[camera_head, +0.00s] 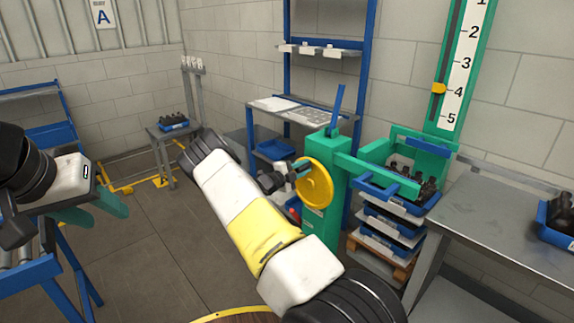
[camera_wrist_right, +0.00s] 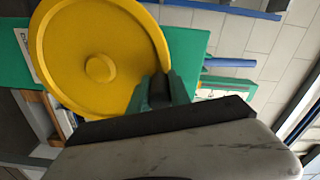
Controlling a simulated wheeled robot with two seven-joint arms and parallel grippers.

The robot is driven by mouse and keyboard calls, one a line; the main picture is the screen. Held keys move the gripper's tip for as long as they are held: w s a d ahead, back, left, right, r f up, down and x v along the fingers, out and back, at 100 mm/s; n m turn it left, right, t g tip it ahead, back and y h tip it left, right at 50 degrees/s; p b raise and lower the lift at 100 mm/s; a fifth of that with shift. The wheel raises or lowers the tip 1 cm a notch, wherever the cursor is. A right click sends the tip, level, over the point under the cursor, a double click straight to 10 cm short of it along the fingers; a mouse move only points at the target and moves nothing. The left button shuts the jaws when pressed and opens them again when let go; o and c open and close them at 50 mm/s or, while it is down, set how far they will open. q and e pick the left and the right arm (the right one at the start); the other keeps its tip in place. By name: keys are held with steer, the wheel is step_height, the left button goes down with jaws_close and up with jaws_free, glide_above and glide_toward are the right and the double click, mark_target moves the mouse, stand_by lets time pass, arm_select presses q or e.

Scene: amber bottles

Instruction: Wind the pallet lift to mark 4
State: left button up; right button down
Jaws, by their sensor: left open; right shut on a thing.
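The green pallet lift (camera_head: 325,205) stands at the centre right with a yellow hand wheel (camera_head: 316,184) on its side. A blue lever (camera_head: 337,105) sticks up from its top. On the white scale (camera_head: 466,62), the yellow pointer (camera_head: 438,88) stands level with mark 4, or a hair above it. The lift's green carrier (camera_head: 398,152) is beside stacked blue trays (camera_head: 392,222) of dark bottles. My right gripper (camera_head: 298,168) is shut on the wheel's handle; the wheel (camera_wrist_right: 99,68) fills the right wrist view. My left gripper (camera_head: 110,203) is open and empty at far left.
A grey table (camera_head: 515,225) with a blue tray (camera_head: 556,222) stands at the right. A blue rack (camera_head: 284,70) is behind the lift. A small stand (camera_head: 160,136) holds a tray at the back left. The floor (camera_head: 170,240) in the middle is clear.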

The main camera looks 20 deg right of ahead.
steer(key=shift+w+a+r, duration=0.1)
steer(key=shift+w+r, duration=0.05)
steer(key=c, duration=1.2)
jaws_free()
steer(key=shift+a, duration=0.1)
steer(key=v, duration=0.7)
steer(key=shift+s+a, duration=0.2)
steer(key=shift+a, duration=0.05)
